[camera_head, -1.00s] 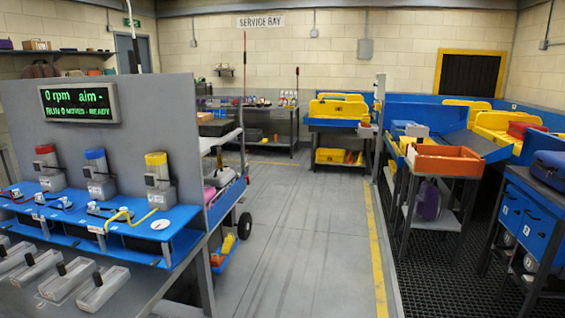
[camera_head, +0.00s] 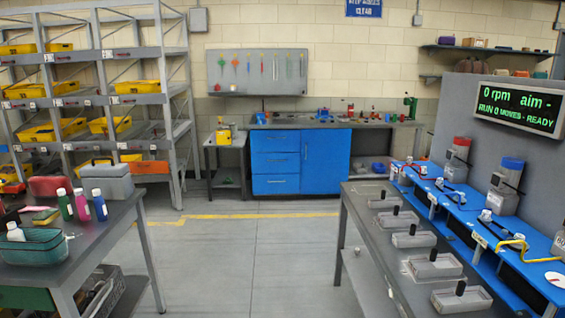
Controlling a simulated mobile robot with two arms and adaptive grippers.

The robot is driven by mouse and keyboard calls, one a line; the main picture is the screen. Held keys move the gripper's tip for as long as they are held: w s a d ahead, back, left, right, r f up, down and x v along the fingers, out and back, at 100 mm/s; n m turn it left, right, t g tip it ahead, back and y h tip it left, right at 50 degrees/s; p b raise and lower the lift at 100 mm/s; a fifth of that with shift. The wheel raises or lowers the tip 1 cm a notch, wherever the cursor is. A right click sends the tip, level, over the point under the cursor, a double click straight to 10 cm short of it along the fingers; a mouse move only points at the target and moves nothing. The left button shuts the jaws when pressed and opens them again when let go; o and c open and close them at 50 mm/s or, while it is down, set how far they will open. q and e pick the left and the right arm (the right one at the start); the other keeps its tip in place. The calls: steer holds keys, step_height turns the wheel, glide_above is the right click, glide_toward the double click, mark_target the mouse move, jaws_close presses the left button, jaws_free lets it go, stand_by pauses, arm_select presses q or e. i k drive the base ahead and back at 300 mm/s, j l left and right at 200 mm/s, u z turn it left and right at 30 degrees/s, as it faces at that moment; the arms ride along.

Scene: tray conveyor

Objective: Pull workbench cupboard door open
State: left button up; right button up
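The workbench (camera_head: 375,125) stands against the back wall in the head view, with a grey top and a blue cupboard below. The blue cupboard door (camera_head: 326,161) is on the right of the cupboard and looks shut, flush with the front. A small handle shows near its left edge. Blue drawers (camera_head: 275,162) with pale handles sit to the left of the door. Neither of my grippers is in view.
A table with bottles and a basket (camera_head: 38,246) stands at the front left. A grey table with several small trays (camera_head: 365,228) stands at the right. Shelving with yellow bins (camera_head: 138,87) is at the back left. The floor (camera_head: 240,260) between the tables is clear.

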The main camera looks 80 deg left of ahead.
mark_target(325, 153)
steer(key=u, duration=2.35)
steer(key=i+u, duration=0.2)
steer(key=i+j+u, duration=0.15)
steer(key=i, duration=0.45)
steer(key=i+j+u, duration=0.15)
steer(key=i, duration=0.45)
steer(key=i+j+u, duration=0.1)
steer(key=i, duration=0.5)
steer(key=i+j, duration=0.1)
steer(key=i, duration=2.2)
steer(key=i+l+z, duration=0.2)
steer(key=i+z, duration=0.15)
steer(key=i, duration=0.25)
steer(key=i+z, duration=0.35)
steer(key=i, duration=0.25)
steer(key=i+j+z, duration=0.15)
steer(key=i+z, duration=0.2)
steer(key=i, duration=0.25)
